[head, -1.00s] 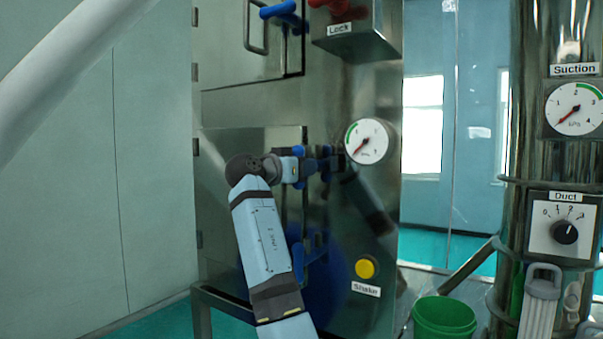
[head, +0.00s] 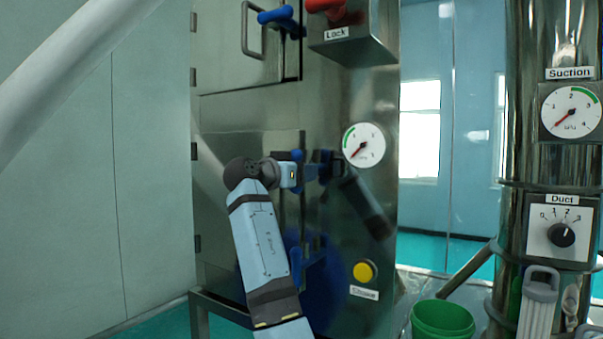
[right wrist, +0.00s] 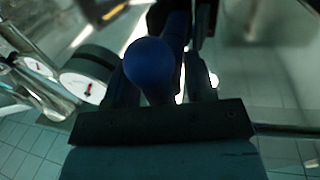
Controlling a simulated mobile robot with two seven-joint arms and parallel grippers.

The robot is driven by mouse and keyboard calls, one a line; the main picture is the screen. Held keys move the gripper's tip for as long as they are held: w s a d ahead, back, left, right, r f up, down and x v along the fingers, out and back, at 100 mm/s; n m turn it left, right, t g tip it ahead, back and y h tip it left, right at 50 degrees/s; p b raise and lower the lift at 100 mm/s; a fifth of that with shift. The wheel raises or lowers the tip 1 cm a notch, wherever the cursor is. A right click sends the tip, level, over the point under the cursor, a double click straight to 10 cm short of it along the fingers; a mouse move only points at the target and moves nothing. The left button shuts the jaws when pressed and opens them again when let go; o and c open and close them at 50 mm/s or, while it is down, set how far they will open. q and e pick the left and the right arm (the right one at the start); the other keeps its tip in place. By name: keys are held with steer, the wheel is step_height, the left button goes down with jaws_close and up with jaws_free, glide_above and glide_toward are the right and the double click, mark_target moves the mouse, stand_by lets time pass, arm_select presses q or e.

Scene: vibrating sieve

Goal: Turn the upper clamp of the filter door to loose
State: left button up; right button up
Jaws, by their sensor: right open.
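The lower steel door (head: 240,145) of the sieve has two blue clamps at its right edge. The upper clamp (head: 325,174) is mostly hidden in the head view by my right gripper (head: 322,163), which reaches it from the left. In the right wrist view its round blue handle end (right wrist: 151,66) sits between the two dark fingers of my right gripper (right wrist: 162,88). The fingers are open around the handle; contact is not clear. The lower clamp (head: 305,258) is partly behind my right forearm. My left gripper is not in view.
An upper door (head: 225,50) has another blue clamp (head: 280,17). A red lock handle (head: 327,6), a pressure gauge (head: 364,145) and a yellow Shake button (head: 364,271) are right of the doors. A green bucket (head: 442,319) stands at lower right.

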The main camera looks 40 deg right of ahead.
steer(key=s+a, duration=0.2)
steer(key=a, duration=1.1)
steer(key=shift+s+a+b, duration=0.2)
steer(key=shift+s+b, duration=0.15)
steer(key=shift+s, duration=0.05)
